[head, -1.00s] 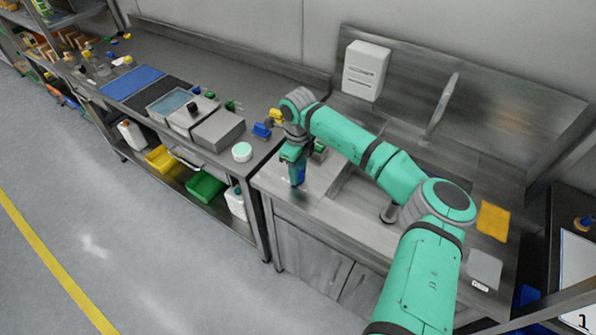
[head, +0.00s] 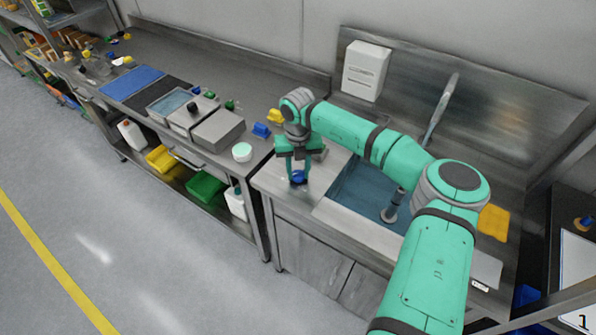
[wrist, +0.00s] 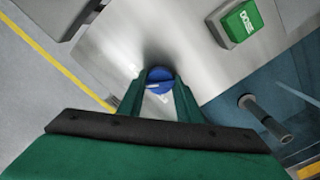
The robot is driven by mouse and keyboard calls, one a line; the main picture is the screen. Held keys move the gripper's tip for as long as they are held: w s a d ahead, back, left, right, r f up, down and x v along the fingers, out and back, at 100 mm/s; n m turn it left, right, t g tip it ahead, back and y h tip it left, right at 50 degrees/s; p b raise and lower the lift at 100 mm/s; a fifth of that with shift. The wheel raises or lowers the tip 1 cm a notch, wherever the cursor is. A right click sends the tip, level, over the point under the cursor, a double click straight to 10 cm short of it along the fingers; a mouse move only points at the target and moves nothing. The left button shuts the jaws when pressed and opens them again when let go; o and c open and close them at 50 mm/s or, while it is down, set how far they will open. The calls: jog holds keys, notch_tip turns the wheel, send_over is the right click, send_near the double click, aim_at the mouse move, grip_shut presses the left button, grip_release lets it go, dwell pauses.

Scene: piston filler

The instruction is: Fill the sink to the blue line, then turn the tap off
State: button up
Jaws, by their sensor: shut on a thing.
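My gripper (head: 297,170) points down and is shut on a blue round knob (wrist: 160,82) on the steel counter left of the sink. The knob has a pale pointer mark and shows between both fingers in the wrist view. The sink basin (head: 328,209) holds blue water (head: 360,187). A grey upright pipe (head: 391,208) stands in the water. The tall steel spout (head: 440,108) rises behind the basin; whether water is flowing from it I cannot tell. I cannot make out the blue line, and my arm covers part of the basin.
A green block marked DOSE (wrist: 240,22) sits beside the knob. A yellow cloth (head: 494,221) lies right of the sink. A white dispenser (head: 366,70) is on the back wall. The left bench holds a grey box (head: 218,131) and a white round tub (head: 242,152).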

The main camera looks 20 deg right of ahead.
aim_at(298, 174)
jog(key=shift+m, duration=1.1)
jog(key=o, duration=1)
jog(key=shift+o, duration=0.2)
notch_tip(298, 174, up, 11)
jog(key=shift+a, duration=0.1)
